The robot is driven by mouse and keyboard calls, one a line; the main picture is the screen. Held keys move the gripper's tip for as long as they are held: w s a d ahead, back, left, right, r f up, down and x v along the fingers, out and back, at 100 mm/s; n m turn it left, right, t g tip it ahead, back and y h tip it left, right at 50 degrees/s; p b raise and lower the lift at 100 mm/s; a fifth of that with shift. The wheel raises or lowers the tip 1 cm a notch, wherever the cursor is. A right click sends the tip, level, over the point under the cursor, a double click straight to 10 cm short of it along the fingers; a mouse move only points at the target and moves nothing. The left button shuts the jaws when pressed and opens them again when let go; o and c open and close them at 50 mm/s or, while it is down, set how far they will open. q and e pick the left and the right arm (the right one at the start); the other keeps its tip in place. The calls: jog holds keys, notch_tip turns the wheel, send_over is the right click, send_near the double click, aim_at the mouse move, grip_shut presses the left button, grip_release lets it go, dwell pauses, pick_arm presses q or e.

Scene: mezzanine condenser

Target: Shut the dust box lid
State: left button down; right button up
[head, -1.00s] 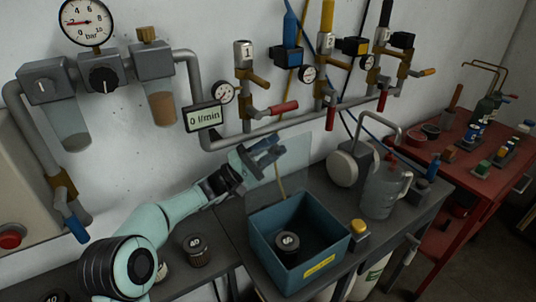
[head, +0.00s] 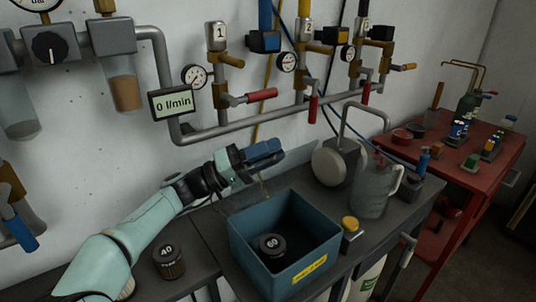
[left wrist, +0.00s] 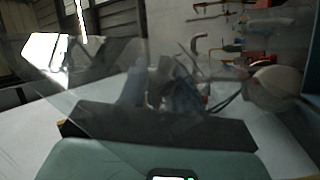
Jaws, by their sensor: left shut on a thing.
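The blue dust box (head: 252,254) with a yellow label stands on the dark bench, its top open. A black jar marked 60 (head: 271,245) is inside it. The clear lid (head: 292,164) is raised at the box's back side and seen at a shallow angle; its outline is faint. My left gripper (head: 264,152), with blue fingers, is shut on the lid's edge above the back left of the box. In the left wrist view the clear pane (left wrist: 85,85) spreads in front of the gripper. My right gripper is in neither view.
A jar marked 40 (head: 169,260) stands left of the box. A yellow button (head: 350,223), a clear jug (head: 373,188) and a round pale device (head: 335,163) are to its right. Pipes with red-handled valves (head: 262,95) run along the wall. A red table (head: 480,160) is at right.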

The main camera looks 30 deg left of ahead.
pick_arm(q)
jog(key=c, duration=0.8)
grip_release()
jog(key=shift+a, duration=0.15)
jog(key=v, duration=1.3)
jog(key=shift+s+f, duration=0.1)
jog(key=shift+f, duration=0.1)
